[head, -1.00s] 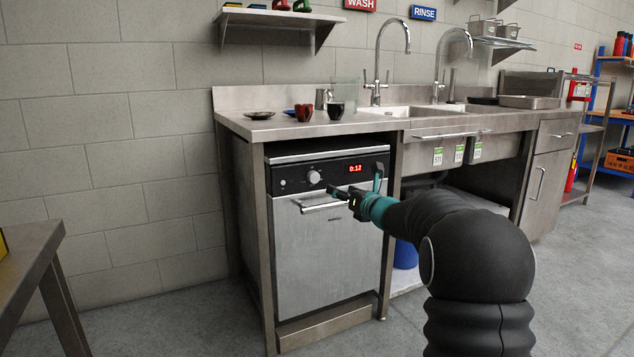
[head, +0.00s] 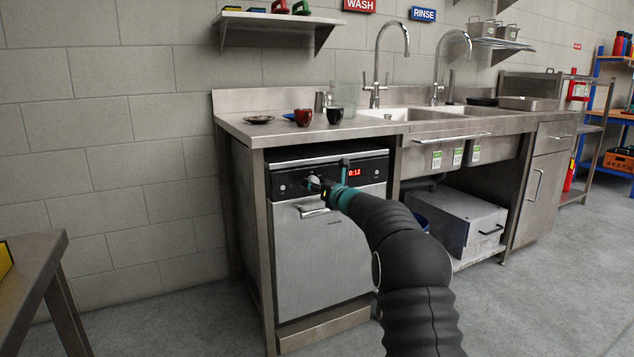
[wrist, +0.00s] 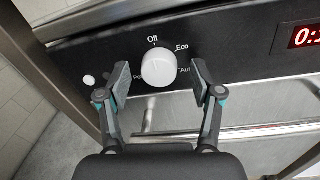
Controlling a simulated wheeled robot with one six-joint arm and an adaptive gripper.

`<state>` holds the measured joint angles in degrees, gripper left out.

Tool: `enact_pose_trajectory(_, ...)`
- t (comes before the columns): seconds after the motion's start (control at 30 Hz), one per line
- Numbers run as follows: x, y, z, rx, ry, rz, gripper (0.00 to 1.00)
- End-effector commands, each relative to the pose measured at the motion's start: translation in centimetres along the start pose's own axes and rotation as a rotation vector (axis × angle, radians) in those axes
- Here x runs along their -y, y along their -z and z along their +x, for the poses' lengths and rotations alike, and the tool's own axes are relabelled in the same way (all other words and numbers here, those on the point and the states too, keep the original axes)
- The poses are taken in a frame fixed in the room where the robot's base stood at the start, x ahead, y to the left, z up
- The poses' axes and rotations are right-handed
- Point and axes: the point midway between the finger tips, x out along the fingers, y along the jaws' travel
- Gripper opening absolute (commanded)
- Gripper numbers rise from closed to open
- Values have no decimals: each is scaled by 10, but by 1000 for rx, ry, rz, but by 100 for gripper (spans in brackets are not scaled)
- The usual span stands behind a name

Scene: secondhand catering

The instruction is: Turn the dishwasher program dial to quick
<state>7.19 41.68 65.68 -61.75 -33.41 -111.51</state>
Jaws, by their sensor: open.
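The dishwasher (head: 318,255) stands under the left end of the steel counter, door shut. Its white round program dial (wrist: 159,68) is on the black panel (wrist: 240,45). In the wrist view I read "Off" above the dial, "Eco" at its upper right, and partly hidden labels starting "Au" and "Po" at the lower right and left. No "quick" label is readable, and I cannot tell where the dial points. My gripper (wrist: 156,84) is open, fingers on either side of the dial with gaps visible. In the head view my gripper (head: 328,182) partly covers the dial.
The red display (head: 354,172) reads 0:12. The door handle (wrist: 245,132) runs just below the panel. A small white button (wrist: 89,80) is left of the dial. A red cup (head: 303,117) and a dark cup (head: 335,115) stand on the counter above.

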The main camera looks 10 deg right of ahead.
Motion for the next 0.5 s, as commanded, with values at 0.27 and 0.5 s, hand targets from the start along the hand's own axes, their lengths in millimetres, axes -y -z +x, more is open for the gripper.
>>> enact_pose_trajectory(0.27, -1, 0, 6, 0, -1, 0, 65)
enact_pose_trajectory(0.5, 0, 0, 6, 0, 0, 0, 38)
